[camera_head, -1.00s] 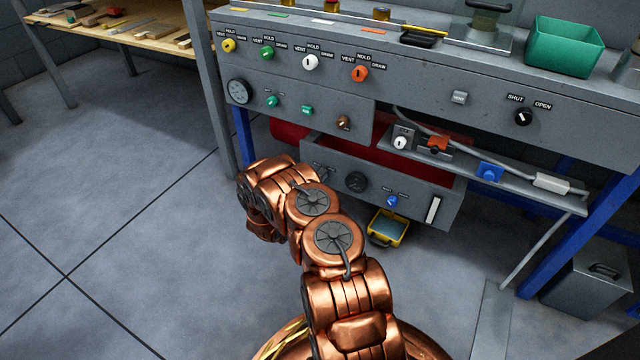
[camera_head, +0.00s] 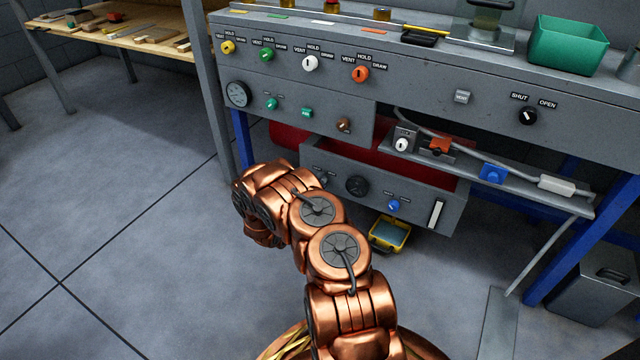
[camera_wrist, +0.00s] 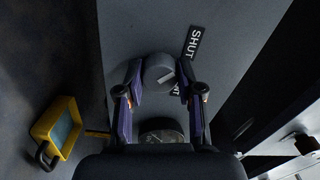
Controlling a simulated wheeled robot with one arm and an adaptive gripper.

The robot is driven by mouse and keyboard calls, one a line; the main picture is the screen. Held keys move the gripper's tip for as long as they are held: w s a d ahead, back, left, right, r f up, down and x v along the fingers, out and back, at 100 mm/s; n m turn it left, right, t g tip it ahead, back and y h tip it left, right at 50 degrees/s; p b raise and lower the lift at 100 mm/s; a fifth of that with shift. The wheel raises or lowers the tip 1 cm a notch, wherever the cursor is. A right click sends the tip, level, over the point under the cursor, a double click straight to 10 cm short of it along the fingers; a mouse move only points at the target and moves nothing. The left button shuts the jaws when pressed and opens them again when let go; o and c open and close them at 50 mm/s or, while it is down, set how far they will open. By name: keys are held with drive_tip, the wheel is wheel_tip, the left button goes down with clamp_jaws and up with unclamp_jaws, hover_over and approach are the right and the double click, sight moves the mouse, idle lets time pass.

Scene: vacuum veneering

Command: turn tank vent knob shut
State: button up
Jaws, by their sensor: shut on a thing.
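The tank vent knob (camera_wrist: 157,70) is a round grey knob with a white pointer line, on a grey panel in the wrist view. My gripper (camera_wrist: 160,80) has a finger on each side of it and is shut on it. A black label reading SHUT (camera_wrist: 194,42) lies to the upper right of the knob. A second label beside the right finger is mostly hidden. The pointer line slants toward the right finger. In the head view my arm hides the gripper.
A round gauge (camera_head: 357,186) and a blue knob (camera_head: 393,206) sit on the same lower panel. The bench front above carries several coloured knobs, including an orange one (camera_head: 360,74). Open floor (camera_head: 110,200) lies left.

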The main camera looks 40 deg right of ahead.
drive_tip(key=o, duration=1.2)
drive_tip(key=shift+c, duration=0.2)
drive_tip(key=shift+a, duration=0.1)
drive_tip(key=v, duration=1.1)
drive_tip(key=shift+s+a, duration=0.15)
drive_tip(key=shift+a, duration=0.25)
